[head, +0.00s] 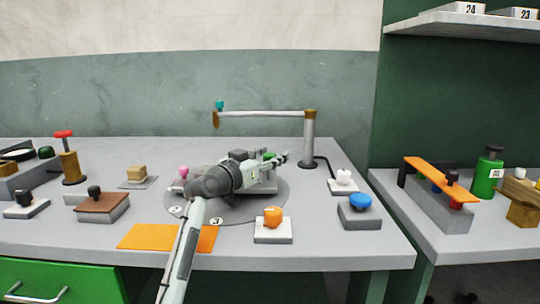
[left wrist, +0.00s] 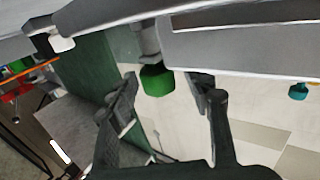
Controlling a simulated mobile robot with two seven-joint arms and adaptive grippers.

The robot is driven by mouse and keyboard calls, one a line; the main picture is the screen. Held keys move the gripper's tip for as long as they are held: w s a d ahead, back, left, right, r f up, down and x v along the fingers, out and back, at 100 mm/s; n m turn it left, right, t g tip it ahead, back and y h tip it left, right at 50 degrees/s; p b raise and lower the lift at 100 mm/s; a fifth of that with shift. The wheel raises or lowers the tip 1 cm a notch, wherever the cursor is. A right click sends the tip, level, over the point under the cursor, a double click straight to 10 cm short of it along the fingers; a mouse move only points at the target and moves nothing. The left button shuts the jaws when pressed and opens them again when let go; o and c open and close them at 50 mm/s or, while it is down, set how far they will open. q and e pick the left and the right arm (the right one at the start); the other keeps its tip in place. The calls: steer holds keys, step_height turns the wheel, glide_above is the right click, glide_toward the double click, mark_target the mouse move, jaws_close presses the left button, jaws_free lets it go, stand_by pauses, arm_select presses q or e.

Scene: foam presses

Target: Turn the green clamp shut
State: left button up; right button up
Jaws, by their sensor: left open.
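The green clamp's knob (head: 269,156) shows as a small green patch over the grey fixture on the round plate, partly hidden by my left gripper (head: 274,161). In the left wrist view the green clamp's knob (left wrist: 157,80) is a faceted green block on a grey stem. My left gripper (left wrist: 166,90) is open there, with one dark finger on each side of the knob. A gap shows at the right finger; whether the left finger touches is hard to tell. My right gripper is not in view.
A grey post (head: 310,140) with a horizontal arm stands behind the fixture. A pink knob (head: 184,171) is left of my gripper. An orange button (head: 272,216) and a blue button (head: 360,202) stand in front and right. An orange mat (head: 140,237) lies at the front edge.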

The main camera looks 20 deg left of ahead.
arm_select(q)
jaws_close()
stand_by(0.3)
